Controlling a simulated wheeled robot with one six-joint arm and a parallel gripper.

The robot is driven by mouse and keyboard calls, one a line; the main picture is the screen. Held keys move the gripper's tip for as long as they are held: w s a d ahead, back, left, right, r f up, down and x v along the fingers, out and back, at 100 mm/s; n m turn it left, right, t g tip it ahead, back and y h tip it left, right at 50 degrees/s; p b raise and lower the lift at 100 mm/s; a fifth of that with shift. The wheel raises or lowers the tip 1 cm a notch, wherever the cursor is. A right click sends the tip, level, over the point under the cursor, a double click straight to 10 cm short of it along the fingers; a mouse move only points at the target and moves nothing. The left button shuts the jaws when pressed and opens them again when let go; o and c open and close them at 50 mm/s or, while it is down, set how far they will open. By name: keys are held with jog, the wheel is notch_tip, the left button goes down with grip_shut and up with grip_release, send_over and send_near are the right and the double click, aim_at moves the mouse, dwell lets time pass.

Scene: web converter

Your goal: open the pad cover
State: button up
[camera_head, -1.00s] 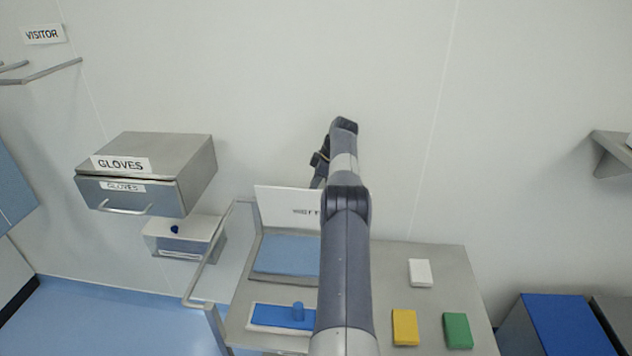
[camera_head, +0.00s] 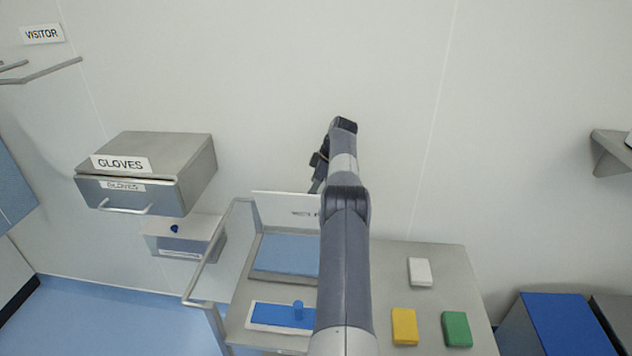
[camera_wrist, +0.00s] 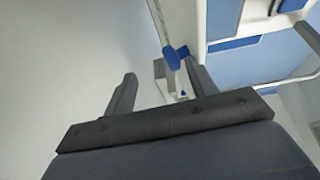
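The pad cover is a white panel with dark lettering (camera_head: 285,204). It stands raised at the back edge of the blue pad (camera_head: 286,254) in its grey tray on the steel table. My arm hides its right part. My gripper (camera_wrist: 160,70) is beyond my arm in the head view, by the cover's upper right. In the wrist view its two fingers are spread apart. A blue tab (camera_wrist: 176,55) on a thin panel edge is close to the right fingertip; I cannot tell whether they touch.
A white-edged blue block with a knob (camera_head: 298,311) lies in front of the pad. White (camera_head: 420,272), yellow (camera_head: 405,326) and green (camera_head: 456,329) blocks lie at the right. A grey gloves box (camera_head: 150,170) is on the wall at left. A rail (camera_head: 205,265) edges the table's left side.

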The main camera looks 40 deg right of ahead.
jog(key=f, duration=0.3)
jog(key=shift+s+a+f, duration=0.2)
jog(key=shift+a+f, duration=0.05)
jog(key=w+v, duration=0.1)
jog(key=v, duration=0.9)
jog(key=shift+r+b, duration=0.4)
jog(key=shift+r, duration=0.15)
jog(key=shift+w, duration=0.1)
jog(key=shift+c, duration=0.6)
